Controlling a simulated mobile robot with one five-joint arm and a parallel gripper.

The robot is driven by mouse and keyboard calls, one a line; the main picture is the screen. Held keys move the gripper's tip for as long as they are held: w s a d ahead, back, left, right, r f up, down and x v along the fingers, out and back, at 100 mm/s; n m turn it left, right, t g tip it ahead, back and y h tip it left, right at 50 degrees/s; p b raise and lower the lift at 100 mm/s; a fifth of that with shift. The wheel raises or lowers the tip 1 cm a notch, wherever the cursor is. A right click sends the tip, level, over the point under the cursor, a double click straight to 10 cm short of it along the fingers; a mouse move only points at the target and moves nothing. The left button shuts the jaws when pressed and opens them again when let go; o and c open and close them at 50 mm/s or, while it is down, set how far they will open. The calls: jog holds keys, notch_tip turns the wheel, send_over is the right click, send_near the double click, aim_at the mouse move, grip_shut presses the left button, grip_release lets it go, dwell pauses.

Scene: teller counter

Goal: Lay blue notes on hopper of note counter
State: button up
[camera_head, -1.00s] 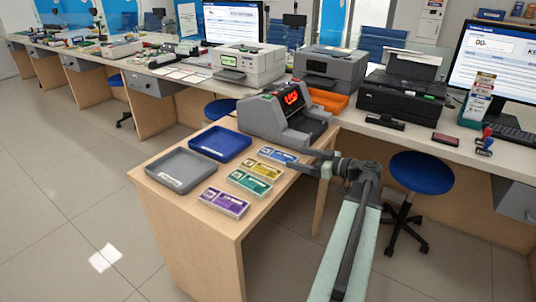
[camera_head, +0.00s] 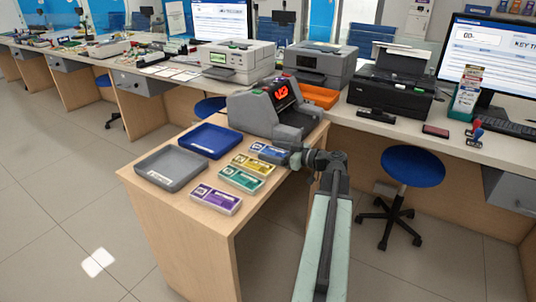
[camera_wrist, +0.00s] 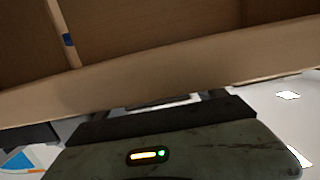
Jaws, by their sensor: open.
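The blue notes (camera_head: 262,148) lie as a flat bundle on the wooden side table, just in front of the note counter. The grey note counter (camera_head: 250,113) has a lit red display and stands at the table's far end; its hopper is hard to make out. My gripper (camera_head: 288,158) is at the table's right edge, close to the right end of the blue notes. Whether it touches them cannot be told. It is open. In the wrist view my gripper (camera_wrist: 165,100) shows only partly, facing a wooden edge, and no notes are visible there.
Yellow notes (camera_head: 252,165), green notes (camera_head: 240,179) and purple notes (camera_head: 215,199) lie in a row nearer the front. A blue tray (camera_head: 232,153) and a grey tray (camera_head: 197,166) sit to their left. An orange tray (camera_head: 322,98) is behind the counter.

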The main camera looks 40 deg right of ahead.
jog(key=c, duration=1.6)
notch_tip(320, 180, up, 30)
jog(key=p, duration=2.9)
jog(key=shift+f+p, duration=0.2)
jog(key=shift+p, duration=0.1)
